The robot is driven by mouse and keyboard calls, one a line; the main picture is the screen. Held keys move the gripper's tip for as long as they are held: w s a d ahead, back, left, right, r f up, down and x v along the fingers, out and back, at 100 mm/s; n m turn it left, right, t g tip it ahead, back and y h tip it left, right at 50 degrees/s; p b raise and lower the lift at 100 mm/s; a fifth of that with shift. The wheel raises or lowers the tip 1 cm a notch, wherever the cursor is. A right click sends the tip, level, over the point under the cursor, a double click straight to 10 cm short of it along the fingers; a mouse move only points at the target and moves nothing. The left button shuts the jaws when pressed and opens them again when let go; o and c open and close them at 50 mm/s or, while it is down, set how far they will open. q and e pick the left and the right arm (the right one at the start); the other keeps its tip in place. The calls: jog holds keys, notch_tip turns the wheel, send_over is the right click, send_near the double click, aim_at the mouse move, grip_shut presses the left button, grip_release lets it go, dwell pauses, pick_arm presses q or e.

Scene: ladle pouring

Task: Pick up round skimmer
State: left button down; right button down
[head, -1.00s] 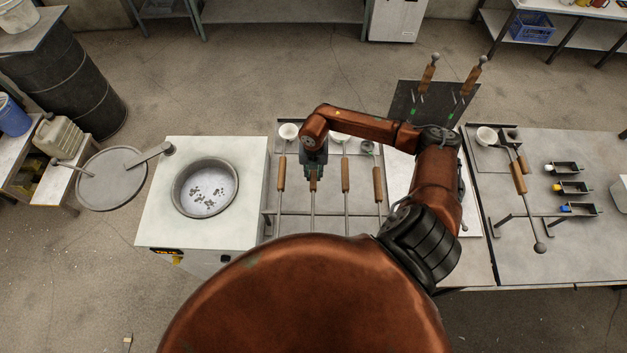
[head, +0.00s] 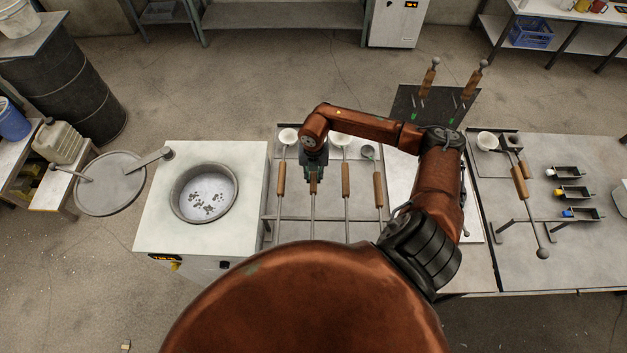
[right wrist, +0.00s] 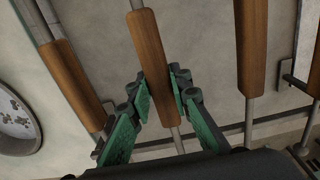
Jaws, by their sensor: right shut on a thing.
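My right gripper (head: 314,166) is over the second tool from the left on the rack. In the right wrist view its green-padded fingers (right wrist: 158,90) are shut on a tool's wooden handle (right wrist: 150,50), near the end of the wood where the metal rod starts. In the head view part of this handle (head: 313,186) and its rod (head: 312,212) show below the gripper. The tool's head is hidden under my arm, so I cannot tell from its shape that it is the round skimmer. My left gripper is not in view.
A white-bowled ladle (head: 288,136) hangs to the left, another (head: 341,140) and a grey-headed tool (head: 367,152) to the right, all close by on the rack. A pot (head: 203,192) is set in the white stove (head: 152,225) at the left.

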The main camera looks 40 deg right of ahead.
jog(key=s+a+r, duration=0.1)
jog(key=r, duration=0.1)
jog(key=a+r+b, duration=0.1)
jog(key=r, duration=0.1)
jog(key=s+a+r, duration=0.1)
jog(key=r, duration=0.1)
jog(key=shift+s+a+r+b, duration=0.15)
jog(key=shift+s+a+b, duration=0.15)
jog(key=shift+b, duration=0.1)
jog(key=s+a+r+b, duration=0.2)
jog(key=s+a+r, duration=0.2)
jog(key=s+a, duration=0.2)
jog(key=shift+a+r, duration=0.35)
jog(key=shift+a, duration=0.4)
